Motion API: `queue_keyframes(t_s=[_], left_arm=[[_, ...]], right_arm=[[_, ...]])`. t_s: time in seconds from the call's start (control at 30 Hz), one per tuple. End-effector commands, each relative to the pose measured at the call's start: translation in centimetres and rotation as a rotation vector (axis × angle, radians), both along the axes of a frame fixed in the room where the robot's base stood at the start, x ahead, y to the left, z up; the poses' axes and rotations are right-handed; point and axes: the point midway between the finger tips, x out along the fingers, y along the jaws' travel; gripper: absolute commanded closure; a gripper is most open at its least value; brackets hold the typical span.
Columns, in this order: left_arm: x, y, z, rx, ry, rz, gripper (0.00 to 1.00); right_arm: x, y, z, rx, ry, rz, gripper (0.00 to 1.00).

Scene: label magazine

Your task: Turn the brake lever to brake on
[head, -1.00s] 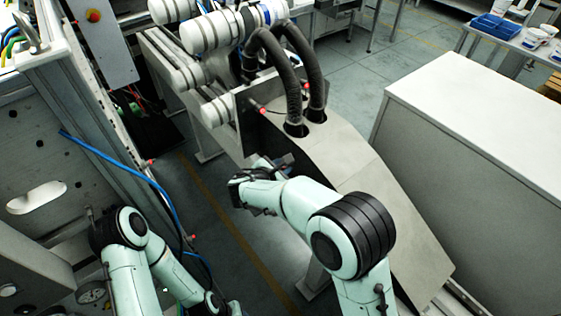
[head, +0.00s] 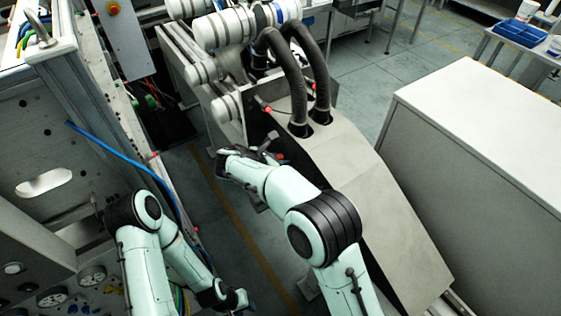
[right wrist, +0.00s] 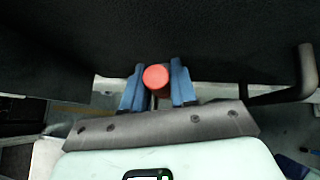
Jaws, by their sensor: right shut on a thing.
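In the right wrist view the round red knob (right wrist: 156,77) of a lever sits between the blue fingers of my right gripper (right wrist: 157,88). The fingers are shut on it, one on each side. The shaft below the knob is mostly hidden by the gripper. In the head view my right gripper (head: 266,152) is beside the dark open side of the grey machine housing (head: 375,200), partly hidden by its own wrist. My left gripper (head: 240,300) is low in the head view, small and away from the lever; its fingers are not clear.
Another red knob (head: 268,109) sticks out near the black hoses (head: 298,90). White rollers (head: 228,30) stand above. A grey cabinet (head: 490,130) is at right, and a panel with gauges (head: 92,276) and a blue cable (head: 120,157) at left. Floor shows between the machines.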

Motion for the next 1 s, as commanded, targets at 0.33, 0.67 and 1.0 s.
queue_keyframes(t_s=[0.33, 0.67, 1.0], left_arm=[[0.0, 0.0, 0.0, 0.000, -0.001, 0.000, 0.63], [0.0, 0.0, 0.0, 0.000, 0.000, 0.000, 0.63], [0.0, 0.0, 0.0, 0.000, 0.000, 0.000, 0.63]], right_arm=[[0.1, 0.1, 0.1, 0.001, -0.004, 0.003, 0.52], [-0.7, 0.8, 0.9, 0.002, -0.004, 0.004, 0.52], [-4.8, 4.8, 5.5, 0.004, -0.005, 0.005, 0.52]])
